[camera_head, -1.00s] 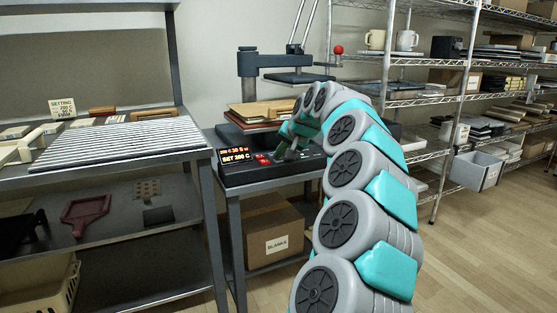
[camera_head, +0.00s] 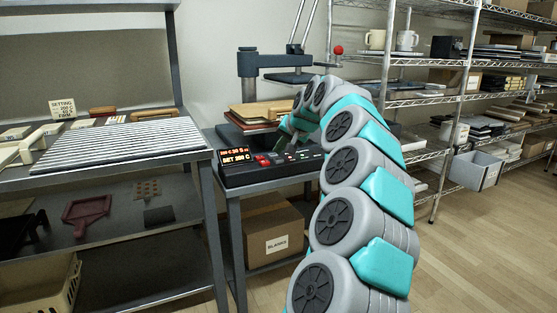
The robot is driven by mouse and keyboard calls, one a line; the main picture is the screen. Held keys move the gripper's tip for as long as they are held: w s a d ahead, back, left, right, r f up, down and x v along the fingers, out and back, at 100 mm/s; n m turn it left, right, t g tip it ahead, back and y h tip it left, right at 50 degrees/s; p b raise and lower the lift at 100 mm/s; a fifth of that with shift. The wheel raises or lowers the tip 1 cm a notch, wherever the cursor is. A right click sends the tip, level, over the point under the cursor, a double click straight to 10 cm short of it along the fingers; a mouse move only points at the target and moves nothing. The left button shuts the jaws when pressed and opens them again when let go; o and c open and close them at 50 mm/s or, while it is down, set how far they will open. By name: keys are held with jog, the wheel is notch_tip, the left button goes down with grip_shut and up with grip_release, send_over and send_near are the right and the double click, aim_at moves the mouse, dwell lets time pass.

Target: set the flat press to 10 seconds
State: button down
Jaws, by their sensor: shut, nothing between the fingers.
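The flat press (camera_head: 248,62) stands on a small grey table, with its dark upper plate raised. Its black front control panel (camera_head: 236,181) faces me. The orange display (camera_head: 236,156) has two lines; the lower seems to read SET 200 C, and the upper seems to show a seconds value, too small to read surely. My arm hides the press's right side.
A setting card (camera_head: 62,108) stands on the left bench, its text mostly too small to read. A ribbed grey sheet (camera_head: 120,143) lies there. A BLANKS box (camera_head: 275,237) is under the press. Wire shelves with mugs (camera_head: 375,39) stand right. The floor at right is clear.

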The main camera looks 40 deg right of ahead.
aim_at(280, 161)
jog(key=shift+r+p, duration=1.35)
jog(key=shift+r, duration=1.15)
dwell(1.6)
